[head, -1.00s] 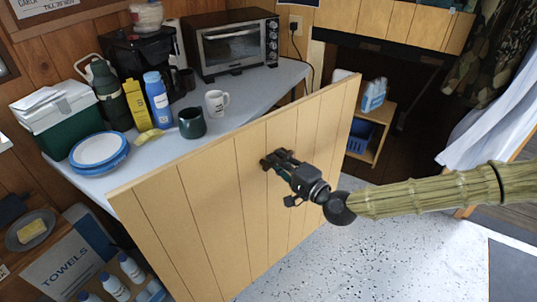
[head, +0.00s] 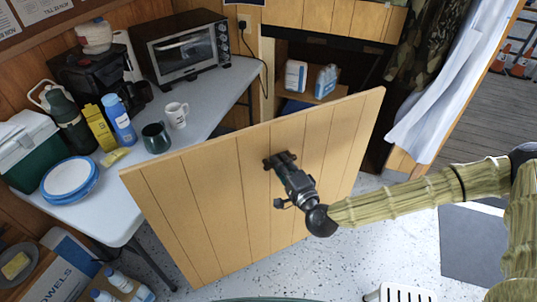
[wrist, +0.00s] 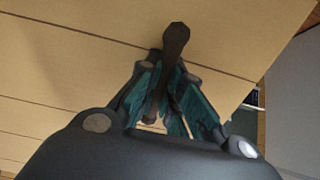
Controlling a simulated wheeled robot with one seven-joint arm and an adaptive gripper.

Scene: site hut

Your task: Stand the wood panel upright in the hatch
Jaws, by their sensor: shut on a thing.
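The wood panel (head: 215,190) is a large tan board with dark vertical grooves. In the head view it stands roughly upright and slightly tilted in front of the table. My gripper (head: 280,161) is at the panel's face, right of its middle, shut on the panel's dark handle. In the wrist view the dark handle (wrist: 176,42) runs between the fingers of my gripper (wrist: 165,90), with the panel face (wrist: 80,65) behind. A dark opening (head: 345,62) under the wood-faced counter at the back may be the hatch; the panel hides its lower part.
A grey table (head: 210,105) carries a toaster oven (head: 182,48), mugs, bottles, plates (head: 69,178) and a cooler (head: 32,150). White jugs (head: 326,80) stand on a shelf in the opening. A pale curtain (head: 450,80) hangs at right.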

